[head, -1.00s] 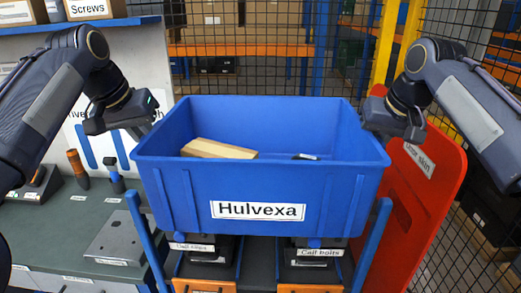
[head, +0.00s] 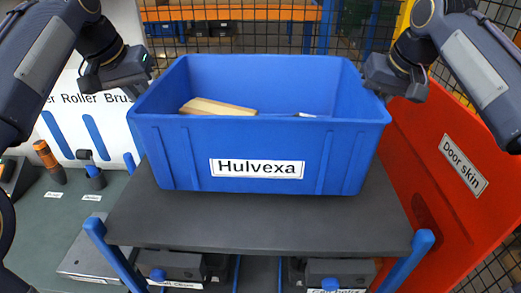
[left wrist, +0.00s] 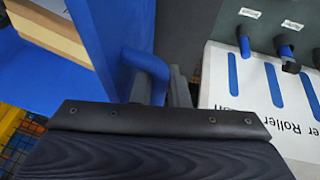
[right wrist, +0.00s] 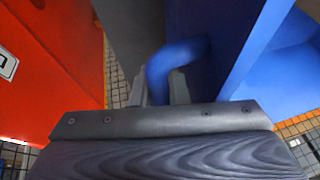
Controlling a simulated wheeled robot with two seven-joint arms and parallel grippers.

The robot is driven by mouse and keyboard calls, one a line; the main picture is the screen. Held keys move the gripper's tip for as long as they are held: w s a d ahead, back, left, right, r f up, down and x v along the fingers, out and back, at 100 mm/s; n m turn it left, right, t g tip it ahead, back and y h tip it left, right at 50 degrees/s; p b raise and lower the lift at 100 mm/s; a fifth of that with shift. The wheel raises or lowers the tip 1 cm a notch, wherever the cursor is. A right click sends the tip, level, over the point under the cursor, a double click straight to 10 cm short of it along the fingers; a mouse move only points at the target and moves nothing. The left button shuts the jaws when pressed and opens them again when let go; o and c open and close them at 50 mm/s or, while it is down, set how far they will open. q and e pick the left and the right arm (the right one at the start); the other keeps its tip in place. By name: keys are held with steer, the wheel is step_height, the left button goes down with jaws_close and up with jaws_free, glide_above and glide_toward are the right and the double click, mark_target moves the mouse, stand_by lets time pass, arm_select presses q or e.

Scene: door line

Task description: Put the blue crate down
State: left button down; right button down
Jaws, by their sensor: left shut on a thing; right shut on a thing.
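The blue crate (head: 330,160), labelled Hulvexa, is upright above the dark top of a stand (head: 260,225). I cannot tell if its base touches that top. My left gripper (head: 146,78) is shut on the crate's left handle, which shows in the left wrist view (left wrist: 148,64). My right gripper (head: 376,88) is shut on the right handle, which shows in the right wrist view (right wrist: 172,66). A pale wooden-looking block (head: 218,107) lies inside the crate, with a small item beside it (head: 305,115), mostly hidden by the front wall.
Blue posts stand at the stand's front left (head: 94,229) and front right (head: 424,240) corners. A red panel labelled Door skin (head: 440,125) is close on the right. A grey-green bench (head: 40,225) with tools is on the left. Wire mesh is behind.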

arm_select(q)
steer(key=shift+w+a+r, duration=0.1)
steer(key=shift+w+r, duration=0.05)
arm_select(e)
steer(key=shift+w+d+r, duration=0.1)
steer(key=shift+r, duration=0.1)
arm_select(q)
steer(key=shift+r, duration=0.1)
